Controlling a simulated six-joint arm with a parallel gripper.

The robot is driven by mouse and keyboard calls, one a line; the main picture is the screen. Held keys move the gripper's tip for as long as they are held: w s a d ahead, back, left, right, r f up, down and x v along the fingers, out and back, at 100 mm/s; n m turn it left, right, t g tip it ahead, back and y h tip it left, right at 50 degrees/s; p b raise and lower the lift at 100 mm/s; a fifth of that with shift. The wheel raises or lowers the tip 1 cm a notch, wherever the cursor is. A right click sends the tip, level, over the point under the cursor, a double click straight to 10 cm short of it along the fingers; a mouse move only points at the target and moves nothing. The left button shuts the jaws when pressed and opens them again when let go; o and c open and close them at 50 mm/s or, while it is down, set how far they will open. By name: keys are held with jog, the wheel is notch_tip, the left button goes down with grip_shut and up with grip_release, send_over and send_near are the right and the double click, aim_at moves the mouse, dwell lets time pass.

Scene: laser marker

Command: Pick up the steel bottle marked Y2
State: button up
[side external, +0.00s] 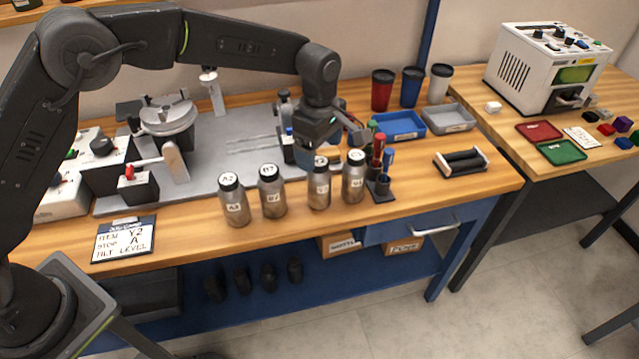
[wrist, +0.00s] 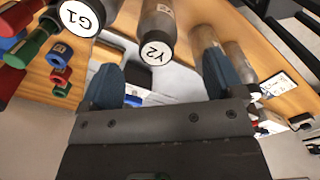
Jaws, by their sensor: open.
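The steel bottle marked Y2 (side external: 319,188) stands upright, third from the left in a row of steel bottles with black lids. In the wrist view its white Y2 lid label (wrist: 154,52) shows between my fingers, towards the far side. My gripper (side external: 333,148) is open and empty, just above and behind this bottle, and partly covers its top. In the wrist view its two blue fingers (wrist: 160,72) are spread apart. I cannot tell how far the fingertips are from the lid.
The G1 bottle (side external: 353,178) stands close on the right, with a pen holder (side external: 381,190) beyond it. Bottles B7 (side external: 272,196) and A2 (side external: 234,205) stand left. Bench is clear in front of the roller (side external: 462,162).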

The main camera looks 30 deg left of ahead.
aim_at(319, 172)
jog(key=f, duration=0.7)
jog(key=shift+w+a+f, duration=0.15)
jog(key=shift+w, duration=0.1)
jog(key=c, duration=1.1)
